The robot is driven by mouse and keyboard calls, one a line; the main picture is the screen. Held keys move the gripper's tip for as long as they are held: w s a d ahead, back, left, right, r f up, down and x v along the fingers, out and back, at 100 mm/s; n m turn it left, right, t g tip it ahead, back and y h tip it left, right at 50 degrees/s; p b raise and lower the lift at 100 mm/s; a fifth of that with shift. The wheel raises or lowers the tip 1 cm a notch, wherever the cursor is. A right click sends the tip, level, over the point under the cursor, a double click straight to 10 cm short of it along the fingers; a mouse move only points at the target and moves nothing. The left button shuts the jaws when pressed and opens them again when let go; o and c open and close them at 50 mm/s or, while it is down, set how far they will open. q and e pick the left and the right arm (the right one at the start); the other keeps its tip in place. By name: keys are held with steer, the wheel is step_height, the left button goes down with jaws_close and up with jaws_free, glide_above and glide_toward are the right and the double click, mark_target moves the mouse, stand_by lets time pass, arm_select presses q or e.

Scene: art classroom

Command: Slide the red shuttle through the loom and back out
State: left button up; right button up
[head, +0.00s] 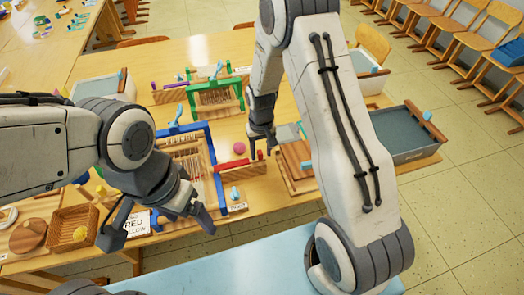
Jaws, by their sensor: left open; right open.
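The blue loom (211,149) stands on the wooden table, with pale warp threads inside its frame. The red shuttle (233,165) is a thin red bar at the loom's right side; its right part extends out over the table. Whether its left end lies among the threads is hard to tell. My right gripper (262,143) is open and points down at the shuttle's right end. I cannot tell whether that end lies between its fingers. My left gripper (158,230) is open and empty, in front of the loom's near left part, and hides some of it.
A green loom (216,86) stands behind. A pink ball (239,147) lies near the shuttle. A wooden tray (291,165) and a grey bin (405,135) are to the right. A lettered sign (135,223) and wicker basket (72,228) are at the left front.

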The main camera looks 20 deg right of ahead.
steer(key=shift+r, duration=0.1)
step_height(320, 180, up, 10)
steer(key=shift+r+b, duration=0.15)
steer(key=shift+b, duration=0.25)
stand_by(0.4)
steer(key=s+a+r+n, duration=0.3)
steer(key=s+a+r, duration=0.4)
steer(key=s+a, duration=0.25)
steer(key=s+a+r+n, duration=0.1)
steer(key=s+n, duration=0.1)
steer(key=s, duration=0.6)
steer(key=s+a+r+n+y, duration=0.1)
steer(key=s+r+n, duration=0.1)
steer(key=s, duration=0.6)
steer(key=shift+s+a+r+n, duration=0.2)
steer(key=shift+a+n, duration=0.1)
steer(key=shift+n, duration=0.1)
steer(key=shift+a, duration=0.1)
